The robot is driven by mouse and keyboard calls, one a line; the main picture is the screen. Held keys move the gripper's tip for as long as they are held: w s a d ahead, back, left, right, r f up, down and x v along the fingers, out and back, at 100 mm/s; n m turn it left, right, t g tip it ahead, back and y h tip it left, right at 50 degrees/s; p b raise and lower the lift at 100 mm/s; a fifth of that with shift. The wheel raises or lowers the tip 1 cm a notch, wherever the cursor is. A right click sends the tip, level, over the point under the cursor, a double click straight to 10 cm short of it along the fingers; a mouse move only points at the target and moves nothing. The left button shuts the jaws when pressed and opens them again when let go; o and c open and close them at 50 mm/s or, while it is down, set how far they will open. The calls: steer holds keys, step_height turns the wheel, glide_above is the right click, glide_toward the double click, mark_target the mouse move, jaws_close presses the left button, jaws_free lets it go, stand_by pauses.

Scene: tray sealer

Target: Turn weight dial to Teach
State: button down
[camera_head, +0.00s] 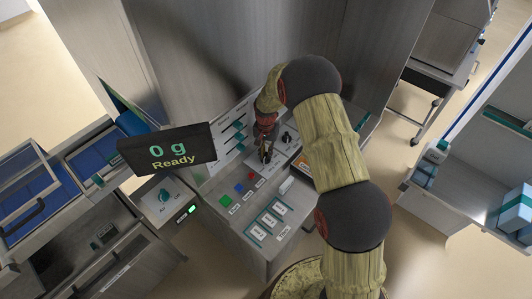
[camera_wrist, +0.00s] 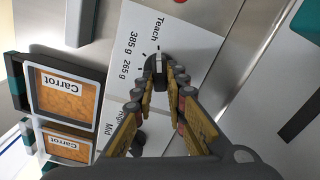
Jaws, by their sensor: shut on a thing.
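The weight dial (camera_wrist: 160,62) is a dark round knob on a white plate in the wrist view. The labels Teach, 385 g and 265 g are printed beside it. My gripper (camera_wrist: 161,82) is shut on the dial, with one finger on each side of its grip. The dial's pointer is partly hidden by the fingers, so its exact setting is hard to tell. In the head view my gripper (camera_head: 265,153) is down at the panel at the back of the workbench, and it hides the dial there.
A second dark knob (camera_wrist: 140,138) sits near a Mid label, partly behind a finger. Two framed Carrot cards (camera_wrist: 68,92) are close by at left.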

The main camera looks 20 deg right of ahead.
mark_target(266, 154)
steer(key=c, duration=1.8)
jaws_free()
step_height(266, 154, up, 12)
